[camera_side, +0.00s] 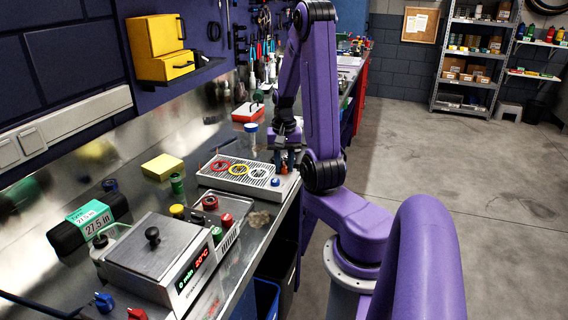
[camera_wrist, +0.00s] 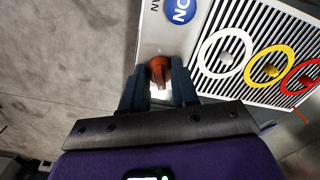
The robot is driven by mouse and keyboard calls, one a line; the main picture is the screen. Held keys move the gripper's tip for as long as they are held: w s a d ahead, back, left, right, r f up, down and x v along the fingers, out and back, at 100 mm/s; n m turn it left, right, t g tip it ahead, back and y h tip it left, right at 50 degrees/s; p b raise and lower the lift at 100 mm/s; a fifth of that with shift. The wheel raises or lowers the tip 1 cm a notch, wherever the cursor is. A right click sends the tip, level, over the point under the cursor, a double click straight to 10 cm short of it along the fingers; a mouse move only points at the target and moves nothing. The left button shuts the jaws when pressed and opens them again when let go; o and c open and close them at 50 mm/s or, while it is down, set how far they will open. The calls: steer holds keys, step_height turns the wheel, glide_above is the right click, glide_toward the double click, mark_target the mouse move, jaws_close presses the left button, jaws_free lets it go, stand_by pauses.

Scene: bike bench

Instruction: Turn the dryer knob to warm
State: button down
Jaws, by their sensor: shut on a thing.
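The slatted unit, which looks like the dryer (camera_side: 233,186), sits on the metal bench with several coloured rings on its grille. It also shows in the wrist view (camera_wrist: 205,88). A blue round "ON" button (camera_wrist: 181,10) is at its end, also visible in the side view (camera_side: 275,182). A reddish-brown knob (camera_wrist: 158,68) is on the same end panel. My gripper (camera_wrist: 159,88) is shut on this knob, with one dark finger on each side. In the side view my gripper (camera_side: 287,152) reaches down at the unit's right end. Markings around the knob are not readable.
A steel box with a lid (camera_side: 155,250) stands in front, its display reading 0 min and 20°C. A tray with coloured caps (camera_side: 222,215) lies between it and the slatted unit. A red-and-white box (camera_side: 248,112) stands behind. The floor to the right is clear.

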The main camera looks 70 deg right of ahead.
mark_target(284, 164)
steer(key=c, duration=0.8)
jaws_free()
steer(key=shift+c, duration=0.2)
steer(key=shift+r, duration=0.1)
step_height(284, 164, up, 17)
steer(key=shift+r, duration=0.15)
